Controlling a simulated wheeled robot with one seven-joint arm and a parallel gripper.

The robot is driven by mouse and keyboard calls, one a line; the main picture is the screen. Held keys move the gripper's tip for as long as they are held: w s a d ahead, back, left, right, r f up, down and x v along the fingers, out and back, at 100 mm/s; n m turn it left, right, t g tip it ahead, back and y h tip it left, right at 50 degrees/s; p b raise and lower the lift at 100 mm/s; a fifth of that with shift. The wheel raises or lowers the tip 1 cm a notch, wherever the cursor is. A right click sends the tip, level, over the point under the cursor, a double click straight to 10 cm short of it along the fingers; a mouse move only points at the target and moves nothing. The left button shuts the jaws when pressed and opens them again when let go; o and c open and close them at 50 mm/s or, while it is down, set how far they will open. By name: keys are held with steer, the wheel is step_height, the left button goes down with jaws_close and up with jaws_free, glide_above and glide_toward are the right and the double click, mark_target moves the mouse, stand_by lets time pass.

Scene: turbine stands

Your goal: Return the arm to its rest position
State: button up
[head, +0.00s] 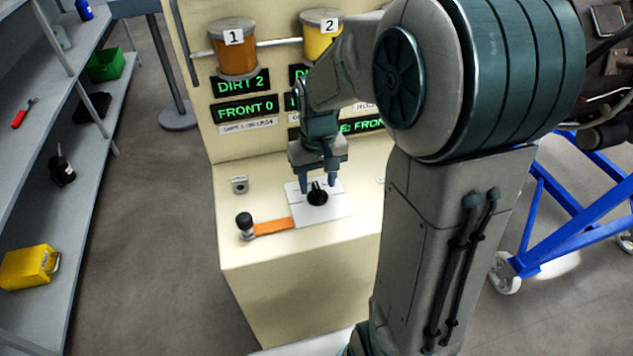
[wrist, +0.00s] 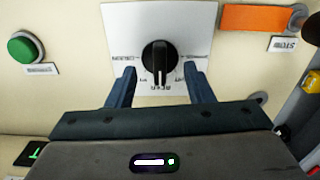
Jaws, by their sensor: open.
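My gripper (head: 320,177) is open above the cream bench, over a black rotary knob (head: 317,195) on a white plate (head: 336,207). In the wrist view my gripper (wrist: 160,88) shows its two dark blue fingers spread apart. The black knob (wrist: 159,60) shows between and just beyond them on its white plate (wrist: 130,22), with a pale pointer line. I cannot tell whether the fingers touch the knob; a gap shows on each side of it. My arm reaches forward and down and hides the right part of the bench.
An orange strip (head: 272,227) and a black-topped lever (head: 244,222) are left of the plate. A green button (wrist: 25,47) shows in the wrist view. Canisters 1 (head: 234,55) and 2 (head: 320,35) are behind. Shelves (head: 40,200) stand left; a blue wheeled frame (head: 570,225) stands right.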

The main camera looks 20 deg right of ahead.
step_height(320, 180, up, 2)
steer(key=shift+p, duration=0.6)
steer(key=shift+s+r, duration=0.2)
steer(key=s+r+t, duration=0.1)
steer(key=s+r, duration=0.2)
steer(key=s, duration=0.3)
steer(key=s+r+m+t+p, duration=0.1)
steer(key=s+r, duration=0.3)
steer(key=s, duration=0.3)
steer(key=shift+s+t, duration=0.2)
steer(key=shift+t, duration=0.2)
